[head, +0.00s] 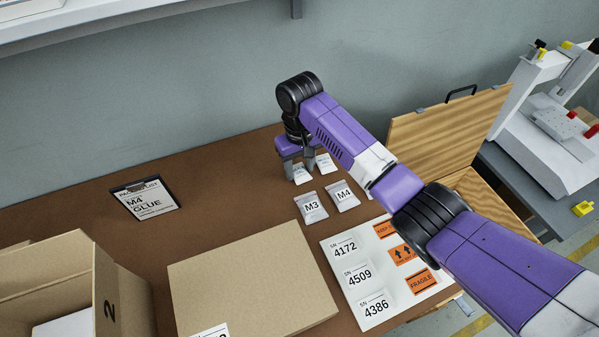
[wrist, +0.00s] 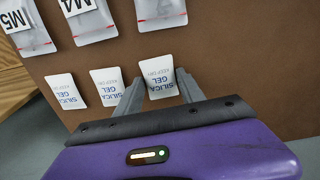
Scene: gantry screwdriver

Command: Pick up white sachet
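White silica gel sachets lie on the brown table. In the wrist view, one sachet (wrist: 158,78) lies between the two fingers of my gripper (wrist: 158,84), which are spread to either side of it. I cannot tell whether the fingers touch it. A middle sachet (wrist: 106,86) lies just left of the left finger, and another sachet (wrist: 65,91) lies further left. In the head view my gripper (head: 301,171) points down at the table, over a sachet (head: 301,174) that it partly hides. Another sachet (head: 326,163) shows to its right.
Silver bags labelled M3 (head: 311,207) and M4 (head: 343,195) lie close in front. A label sheet (head: 345,270), a closed carton (head: 250,275) and an open box (head: 108,290) are nearer. A packing-list clipboard (head: 146,200) is left; an open wooden case (head: 445,130) is right.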

